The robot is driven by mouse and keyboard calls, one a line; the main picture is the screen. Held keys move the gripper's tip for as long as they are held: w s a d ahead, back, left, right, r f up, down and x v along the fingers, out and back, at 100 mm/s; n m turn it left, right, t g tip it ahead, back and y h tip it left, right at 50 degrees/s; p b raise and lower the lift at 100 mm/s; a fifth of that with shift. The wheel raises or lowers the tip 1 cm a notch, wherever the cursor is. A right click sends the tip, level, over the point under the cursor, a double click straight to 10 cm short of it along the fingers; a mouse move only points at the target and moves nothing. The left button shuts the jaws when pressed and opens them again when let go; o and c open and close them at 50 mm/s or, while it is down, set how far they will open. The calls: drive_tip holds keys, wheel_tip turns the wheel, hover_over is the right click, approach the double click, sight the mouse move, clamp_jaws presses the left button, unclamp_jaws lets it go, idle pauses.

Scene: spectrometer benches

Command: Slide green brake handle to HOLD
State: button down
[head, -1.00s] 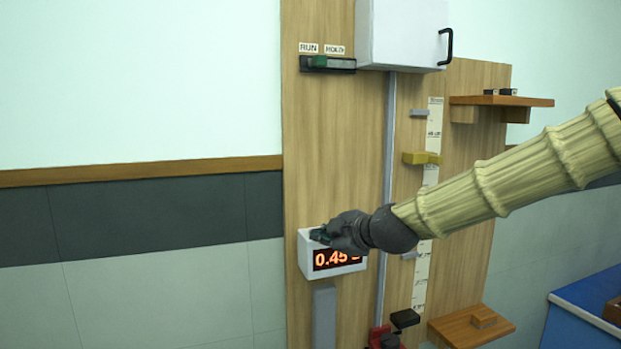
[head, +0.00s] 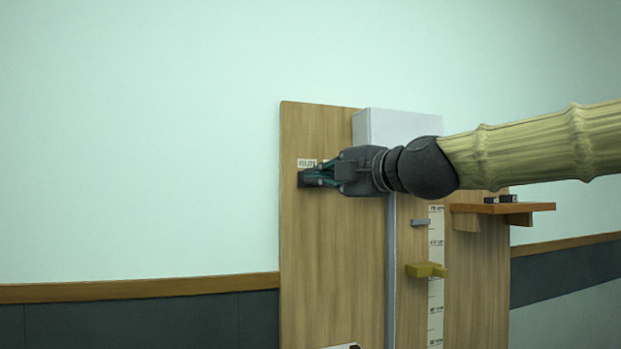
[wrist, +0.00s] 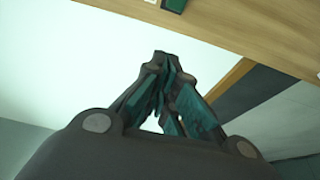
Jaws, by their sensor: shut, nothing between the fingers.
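The green brake handle (wrist: 175,4) shows as a small green block at the top edge of the wrist view, partly cut off. In the head view my gripper hides it. The dark slide track (head: 302,181) shows only at its left end, under a small white label (head: 307,162); the other label is hidden. My gripper (head: 314,178) is in front of the track, pointing left, its fingers shut and empty. In the wrist view my fingertips (wrist: 161,58) are together, apart from the green block in the picture. I cannot tell whether they touch the track.
The track is on a wooden board (head: 330,260). A white box (head: 395,125) is right of the track, partly behind my arm. A yellow block (head: 427,270) and a shelf (head: 505,208) are lower right. The wall to the left is clear.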

drive_tip(key=shift+f, duration=0.1)
drive_tip(key=w+a, duration=0.2)
drive_tip(key=w, duration=0.7)
drive_tip(key=shift+w+a, duration=0.15)
idle(0.9)
drive_tip(key=shift+a, duration=0.1)
